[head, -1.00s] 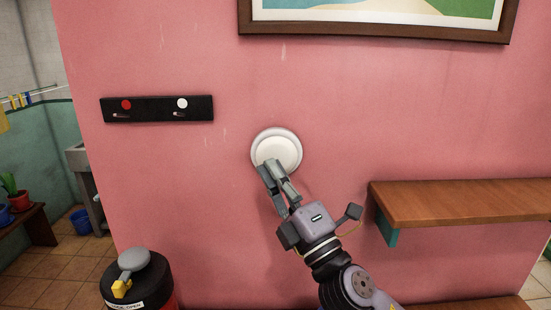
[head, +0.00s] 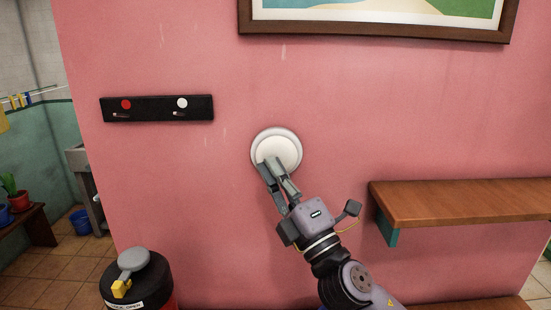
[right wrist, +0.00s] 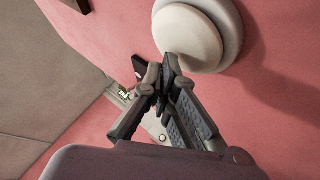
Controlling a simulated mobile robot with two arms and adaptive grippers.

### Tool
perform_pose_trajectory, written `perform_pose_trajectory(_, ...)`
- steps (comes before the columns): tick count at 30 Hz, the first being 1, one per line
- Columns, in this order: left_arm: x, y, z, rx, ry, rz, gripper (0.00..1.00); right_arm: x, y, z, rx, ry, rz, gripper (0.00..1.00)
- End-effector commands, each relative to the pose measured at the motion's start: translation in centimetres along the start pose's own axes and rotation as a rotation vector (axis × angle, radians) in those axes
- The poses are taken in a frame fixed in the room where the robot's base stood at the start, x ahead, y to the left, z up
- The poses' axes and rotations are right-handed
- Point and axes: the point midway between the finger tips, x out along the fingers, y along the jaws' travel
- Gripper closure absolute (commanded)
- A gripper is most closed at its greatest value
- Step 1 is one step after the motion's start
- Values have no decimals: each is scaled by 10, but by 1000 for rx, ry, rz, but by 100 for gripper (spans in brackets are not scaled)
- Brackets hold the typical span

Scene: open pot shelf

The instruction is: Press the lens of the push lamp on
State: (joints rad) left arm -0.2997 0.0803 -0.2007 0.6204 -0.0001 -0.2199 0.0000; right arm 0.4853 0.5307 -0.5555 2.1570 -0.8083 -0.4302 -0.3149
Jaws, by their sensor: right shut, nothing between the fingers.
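The push lamp (head: 285,148) is a round white disc with a raised lens, fixed to the pink wall in the middle of the head view. The lens looks plain white, with no clear glow. My right gripper (head: 270,164) is shut and empty, its fingertips over the lower left part of the lens. In the right wrist view the lens (right wrist: 187,38) is just beyond the closed fingertips (right wrist: 170,62). I cannot tell whether the tips touch it. My left gripper is not in view.
A black panel (head: 147,110) with a red and a white round mark is left of the lamp. A wooden shelf (head: 460,202) juts out at the right. A framed picture (head: 380,29) hangs above. A dark drum (head: 137,285) stands at the lower left.

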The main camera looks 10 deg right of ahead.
Motion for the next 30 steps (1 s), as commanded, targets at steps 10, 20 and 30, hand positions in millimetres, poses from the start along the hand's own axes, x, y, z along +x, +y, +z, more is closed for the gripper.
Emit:
perform_pose_trajectory(10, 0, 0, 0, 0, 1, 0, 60, 2, -1, 1, 0, -1, 0, 100)
perform_pose_trajectory(20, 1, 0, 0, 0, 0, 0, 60, 4, -3, 3, 0, -1, 0, 100)
perform_pose_trajectory(30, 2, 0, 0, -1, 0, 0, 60, 7, -4, 5, 0, -1, 1, 100)
